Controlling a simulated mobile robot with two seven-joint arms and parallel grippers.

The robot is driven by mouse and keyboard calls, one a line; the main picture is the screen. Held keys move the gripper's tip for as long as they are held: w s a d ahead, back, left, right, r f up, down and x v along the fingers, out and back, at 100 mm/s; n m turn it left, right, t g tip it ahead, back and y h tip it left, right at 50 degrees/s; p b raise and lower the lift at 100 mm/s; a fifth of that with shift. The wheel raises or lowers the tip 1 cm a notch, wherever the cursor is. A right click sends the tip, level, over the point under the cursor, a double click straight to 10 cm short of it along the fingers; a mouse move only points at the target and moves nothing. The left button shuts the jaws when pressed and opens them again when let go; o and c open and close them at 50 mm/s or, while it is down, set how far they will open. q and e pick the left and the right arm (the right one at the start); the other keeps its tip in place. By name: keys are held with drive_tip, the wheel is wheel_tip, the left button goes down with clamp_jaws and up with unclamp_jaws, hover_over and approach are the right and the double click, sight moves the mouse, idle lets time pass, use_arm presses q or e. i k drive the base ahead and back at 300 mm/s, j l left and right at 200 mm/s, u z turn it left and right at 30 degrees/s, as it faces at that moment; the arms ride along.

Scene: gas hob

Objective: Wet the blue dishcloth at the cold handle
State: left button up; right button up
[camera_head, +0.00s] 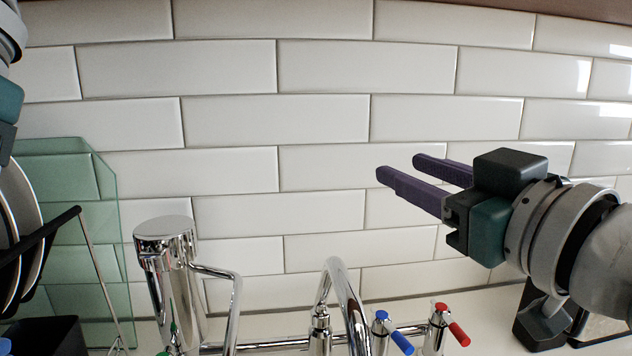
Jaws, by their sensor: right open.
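The cold handle (401,342) has a blue tip and sits on the chrome tap (350,310) at the bottom of the head view. My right gripper (399,168) is open and empty, with its two purple fingers pointing left in front of the tiled wall. It is above and slightly right of the cold handle in the picture, clear of it. Part of my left gripper (9,105) shows at the left edge; its fingers cannot be made out. I see no blue dishcloth in this view.
The red-tipped handle (458,335) is right of the blue one. A chrome cylinder (172,275) with a bent spout stands left of the tap. Plates (32,215) in a dark rack and a green translucent panel (105,200) stand at the left. The white tiled wall (230,120) closes the back.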

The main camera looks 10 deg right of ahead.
sight(381, 321)
drive_tip(key=k+l, duration=0.2)
drive_tip(key=k, duration=0.25)
drive_tip(key=k+l, duration=0.2)
drive_tip(key=k, duration=0.3)
